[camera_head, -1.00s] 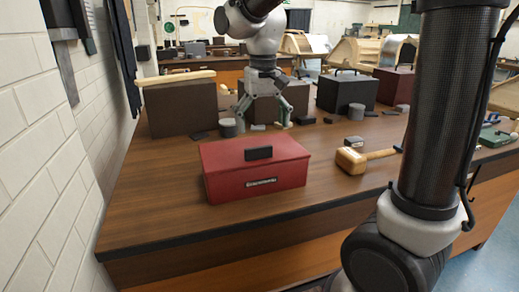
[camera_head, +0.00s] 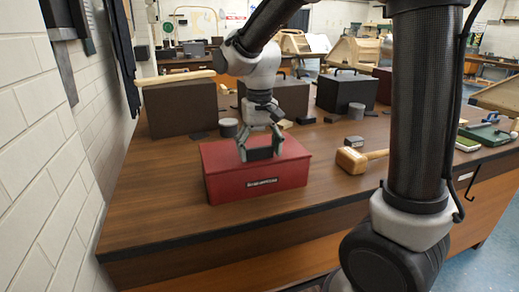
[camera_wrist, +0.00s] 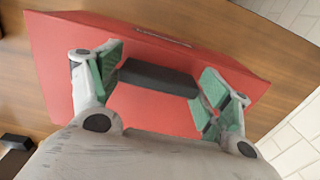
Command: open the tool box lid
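The red tool box (camera_head: 225,185) stands on the wooden workbench with its lid shut. A black handle (camera_head: 259,154) sits on top of the lid. My gripper (camera_head: 260,153) is right over the lid, with one finger at each end of the handle. In the wrist view, the green-padded fingers of my gripper (camera_wrist: 158,82) are spread apart, and the black handle (camera_wrist: 158,79) lies between them. A small gap shows at the right end; the left pad is close to the handle, and I cannot tell whether it touches. The red lid (camera_wrist: 150,115) fills the space below.
A wooden mallet (camera_head: 352,160) lies right of the box on the workbench (camera_head: 150,215). A grey cylinder (camera_head: 228,128) and dark boxes (camera_head: 180,108) stand behind. A white brick wall (camera_head: 45,150) is on the left. The bench is clear in front of the box.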

